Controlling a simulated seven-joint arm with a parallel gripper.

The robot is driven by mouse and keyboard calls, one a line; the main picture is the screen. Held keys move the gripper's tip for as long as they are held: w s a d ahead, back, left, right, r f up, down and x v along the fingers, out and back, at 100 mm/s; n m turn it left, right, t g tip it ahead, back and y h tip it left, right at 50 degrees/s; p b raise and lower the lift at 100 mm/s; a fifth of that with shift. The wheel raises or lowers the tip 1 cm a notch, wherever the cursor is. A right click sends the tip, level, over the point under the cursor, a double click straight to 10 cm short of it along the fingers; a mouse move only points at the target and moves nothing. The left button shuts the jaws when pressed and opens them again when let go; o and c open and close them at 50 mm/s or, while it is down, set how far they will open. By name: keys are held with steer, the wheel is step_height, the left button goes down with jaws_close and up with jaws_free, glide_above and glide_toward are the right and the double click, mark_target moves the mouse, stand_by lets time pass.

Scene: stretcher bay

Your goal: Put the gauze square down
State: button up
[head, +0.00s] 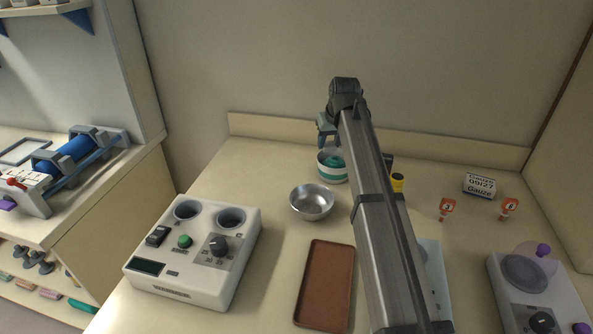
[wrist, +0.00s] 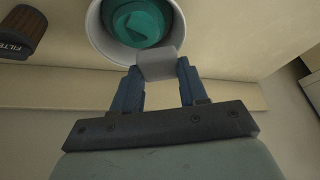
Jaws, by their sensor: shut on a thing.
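My gripper (wrist: 156,82) is shut on a small pale grey square, the gauze square (wrist: 158,66), pinched between its two blue fingers. In the wrist view the gauze square overlaps the near rim of a round white container (wrist: 98,36) with teal content (wrist: 138,24); I cannot tell whether it touches the rim. In the head view my gripper (head: 327,130) is near the back wall, just above the white container with a teal band (head: 332,176). I cannot make out the gauze square in the head view.
A metal bowl (head: 312,203) and a brown tray (head: 326,288) stand in front of the container. A white device (head: 190,262) is left. A dark filter cylinder (wrist: 22,32) lies near the container. My arm hides part of the counter.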

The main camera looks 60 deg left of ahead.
steer(key=n, duration=0.1)
glide_above(295, 168)
steer(key=d, duration=0.3)
steer(key=shift+a+n+g, duration=0.7)
steer(key=shift+a+n, duration=0.15)
steer(key=shift+n, duration=0.65)
steer(key=shift+f, duration=4.75)
steer(key=shift+f, duration=0.1)
steer(key=o, duration=1)
steer(key=v, duration=1.2)
steer(key=shift+d, duration=0.15)
